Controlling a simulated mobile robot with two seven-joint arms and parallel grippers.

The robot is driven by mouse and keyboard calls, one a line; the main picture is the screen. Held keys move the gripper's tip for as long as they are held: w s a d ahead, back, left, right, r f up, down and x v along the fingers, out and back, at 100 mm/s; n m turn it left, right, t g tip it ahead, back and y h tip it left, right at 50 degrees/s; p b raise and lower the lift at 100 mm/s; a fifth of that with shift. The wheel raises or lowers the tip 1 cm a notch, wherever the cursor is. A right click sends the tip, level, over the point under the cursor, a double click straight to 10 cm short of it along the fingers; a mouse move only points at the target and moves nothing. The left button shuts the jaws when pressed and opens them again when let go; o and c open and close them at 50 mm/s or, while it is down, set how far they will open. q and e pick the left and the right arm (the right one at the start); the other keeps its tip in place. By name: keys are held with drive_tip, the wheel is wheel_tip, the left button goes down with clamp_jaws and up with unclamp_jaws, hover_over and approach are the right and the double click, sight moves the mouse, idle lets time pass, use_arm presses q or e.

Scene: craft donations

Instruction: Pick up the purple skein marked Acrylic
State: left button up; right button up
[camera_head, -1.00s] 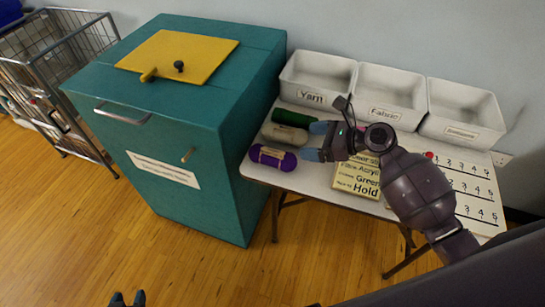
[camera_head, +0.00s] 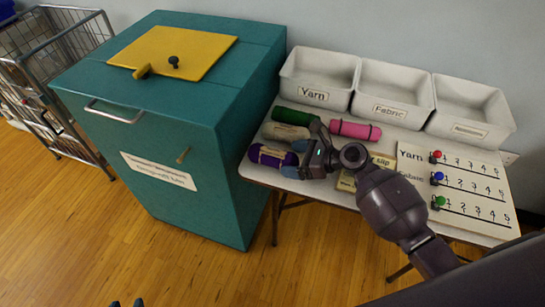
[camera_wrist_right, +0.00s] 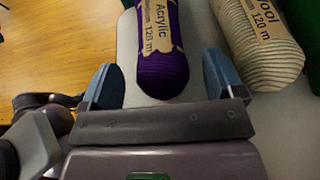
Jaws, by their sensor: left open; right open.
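The purple skein (camera_head: 268,156) lies at the table's left front corner in the head view. In the right wrist view the purple skein (camera_wrist_right: 163,62) has a tan label reading "Acrylic" and "120 m". My right gripper (camera_head: 293,160) is open at the skein's right end. In the right wrist view its blue fingertips (camera_wrist_right: 165,82) stand on both sides of the skein's near end, with gaps on each side. My left gripper (camera_head: 127,303) shows only as dark tips at the bottom edge of the head view.
A cream skein (camera_head: 286,132) marked "Wool" lies beside the purple one. A green skein (camera_head: 293,116) and a pink skein (camera_head: 355,130) lie behind. White bins (camera_head: 318,78) line the back of the table (camera_head: 325,192). A teal cabinet (camera_head: 215,215) stands close to its left.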

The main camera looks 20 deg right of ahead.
drive_tip(key=shift+x, duration=1.15)
drive_tip(key=shift+c, duration=0.4)
drive_tip(key=c, duration=0.9)
drive_tip(key=shift+r, duration=0.1)
